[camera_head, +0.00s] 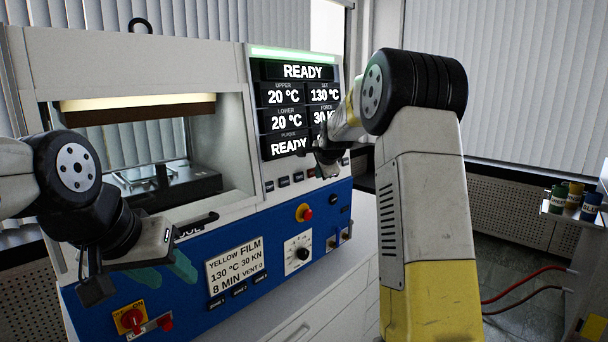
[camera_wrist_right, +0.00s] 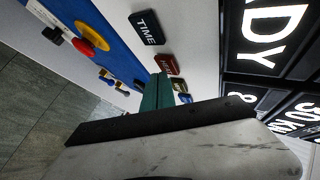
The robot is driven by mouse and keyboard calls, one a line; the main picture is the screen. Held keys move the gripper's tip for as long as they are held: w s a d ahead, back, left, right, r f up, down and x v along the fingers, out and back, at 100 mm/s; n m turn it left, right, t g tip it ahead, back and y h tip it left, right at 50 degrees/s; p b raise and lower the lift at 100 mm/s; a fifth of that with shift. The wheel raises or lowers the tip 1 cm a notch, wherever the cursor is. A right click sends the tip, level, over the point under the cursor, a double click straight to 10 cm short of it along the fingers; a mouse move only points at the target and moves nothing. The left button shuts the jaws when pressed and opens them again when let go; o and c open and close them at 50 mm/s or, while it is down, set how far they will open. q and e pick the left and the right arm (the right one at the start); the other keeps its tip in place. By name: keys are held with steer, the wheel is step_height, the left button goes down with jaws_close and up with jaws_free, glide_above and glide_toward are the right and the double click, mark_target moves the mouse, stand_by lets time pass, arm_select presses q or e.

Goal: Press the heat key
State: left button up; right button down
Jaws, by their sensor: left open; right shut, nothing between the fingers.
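The heat key (camera_wrist_right: 167,65) is a reddish-brown block on the press's pale panel in the right wrist view, its small label hard to read. The dark TIME key (camera_wrist_right: 146,28) is beside it. My right gripper (camera_wrist_right: 158,78) is shut and empty, its green fingertips close to the heat key; I cannot tell whether they touch. In the head view the right gripper (camera_head: 328,164) is at the right end of the key row below the display, partly hiding it. My left gripper (camera_head: 166,272) is open and empty in front of the blue lower panel.
The display (camera_head: 300,105) reads READY, with 20 °C and 130 °C. A red button (camera_head: 306,213) on yellow, a dial (camera_head: 298,254) and a red switch (camera_head: 131,319) are on the blue panel. Colored cans (camera_head: 575,195) stand on a shelf at far right.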

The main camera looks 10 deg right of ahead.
steer(key=shift+w+a, duration=0.3)
steer(key=shift+w, duration=0.05)
stand_by(0.4)
steer(key=shift+s+d, duration=0.55)
steer(key=shift+s, duration=0.15)
stand_by(0.3)
steer(key=shift+s+d+r, duration=0.2)
steer(key=shift+s+d, duration=0.55)
steer(key=shift+s, duration=0.25)
steer(key=shift+s+d+r, duration=0.2)
steer(key=shift+s+d, duration=0.55)
steer(key=shift+s, duration=0.2)
